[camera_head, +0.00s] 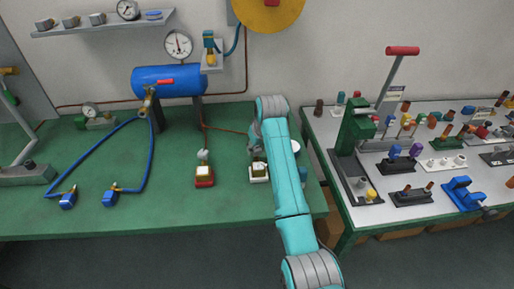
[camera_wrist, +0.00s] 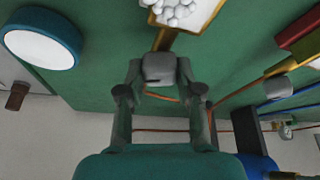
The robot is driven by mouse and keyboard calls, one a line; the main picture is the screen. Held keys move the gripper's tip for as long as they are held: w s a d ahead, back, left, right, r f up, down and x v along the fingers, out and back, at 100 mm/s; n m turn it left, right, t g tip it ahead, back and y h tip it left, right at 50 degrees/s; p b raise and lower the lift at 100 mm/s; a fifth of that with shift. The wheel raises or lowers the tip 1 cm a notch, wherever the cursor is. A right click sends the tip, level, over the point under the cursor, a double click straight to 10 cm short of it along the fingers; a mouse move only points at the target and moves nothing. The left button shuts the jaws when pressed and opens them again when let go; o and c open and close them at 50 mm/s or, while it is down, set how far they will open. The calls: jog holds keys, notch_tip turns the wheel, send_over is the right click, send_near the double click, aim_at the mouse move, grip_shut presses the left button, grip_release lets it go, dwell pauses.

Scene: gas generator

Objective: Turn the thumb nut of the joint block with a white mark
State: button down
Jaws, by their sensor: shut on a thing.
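The joint block with a white base (camera_head: 259,179) stands on the green table, just below the end of my arm. In the wrist view my gripper (camera_wrist: 160,70) has its two fingers on either side of a grey thumb nut (camera_wrist: 159,66) and is shut on it. A brass stem (camera_wrist: 164,40) runs from the nut to a gold-rimmed holder (camera_wrist: 205,25) filled with white lumps. The head view shows my gripper (camera_head: 256,148) small and partly hidden by my arm. Another joint block, with a red base (camera_head: 204,182), stands to the left; its grey nut (camera_wrist: 278,86) shows in the wrist view.
A teal-rimmed white round thing (camera_wrist: 42,40) is close to my gripper. The right table (camera_head: 335,205) is crowded with small parts.

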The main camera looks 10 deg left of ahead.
jog(key=shift+a+m+t+h, duration=0.1)
jog(key=shift+m+t+h, duration=0.35)
jog(key=shift+m, duration=1.35)
jog(key=shift+g+h, duration=0.25)
jog(key=c, duration=0.8)
grip_release()
jog(key=shift+o, duration=0.2)
jog(key=shift+s+r, duration=0.1)
jog(key=v, duration=1.1)
jog(key=shift+s+r, duration=0.2)
jog(key=shift+r, duration=0.1)
